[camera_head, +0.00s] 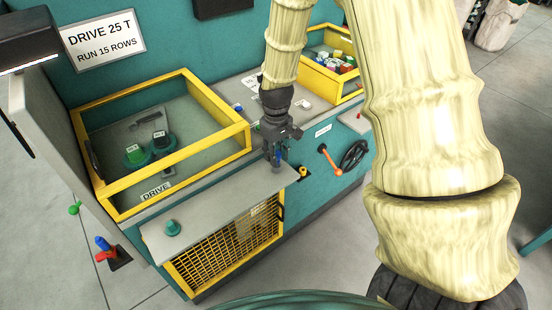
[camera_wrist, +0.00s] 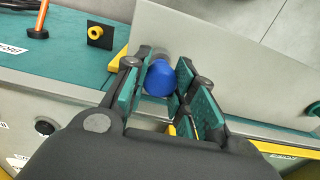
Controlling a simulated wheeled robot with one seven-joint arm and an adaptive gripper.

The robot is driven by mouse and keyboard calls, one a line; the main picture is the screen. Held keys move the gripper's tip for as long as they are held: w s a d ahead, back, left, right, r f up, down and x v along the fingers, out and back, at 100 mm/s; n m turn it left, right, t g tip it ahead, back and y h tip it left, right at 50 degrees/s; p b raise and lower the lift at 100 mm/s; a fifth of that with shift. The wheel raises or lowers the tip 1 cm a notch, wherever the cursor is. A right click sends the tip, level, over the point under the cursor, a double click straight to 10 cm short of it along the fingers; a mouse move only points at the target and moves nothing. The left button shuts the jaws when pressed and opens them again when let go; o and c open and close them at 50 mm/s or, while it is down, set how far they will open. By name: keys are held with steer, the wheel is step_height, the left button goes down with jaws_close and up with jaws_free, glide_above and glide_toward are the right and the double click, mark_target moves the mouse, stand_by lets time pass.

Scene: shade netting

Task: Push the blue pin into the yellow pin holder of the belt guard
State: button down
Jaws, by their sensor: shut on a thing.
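My gripper (camera_head: 277,160) is shut on the blue pin (camera_wrist: 160,80) and holds it upright above the grey shelf plate, near its right end. In the wrist view the blue pin top shows between the teal finger pads of my gripper (camera_wrist: 164,68). The pin's lower end is hidden. The yellow pin holder (camera_wrist: 96,32), a ring on a black plate, lies left of the gripper in the wrist view. It appears small in the head view (camera_head: 303,172), just right of the gripper. The pin is apart from it. The yellow-framed belt guard (camera_head: 200,148) covers green pulleys at left.
The grey shelf plate (camera_head: 218,210) juts out over a yellow mesh panel (camera_head: 190,272); a teal knob (camera_head: 172,228) stands on it. An orange lever (camera_head: 331,160) and black handwheel (camera_head: 354,155) are at right. A yellow bin (camera_head: 325,88) holds coloured pieces behind.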

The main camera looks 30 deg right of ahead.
steer(key=shift+r, duration=0.25)
steer(key=shift+r+p, duration=1.85)
steer(key=shift+r+p, duration=1.8)
steer(key=shift+r, duration=0.2)
steer(key=shift+f, duration=0.15)
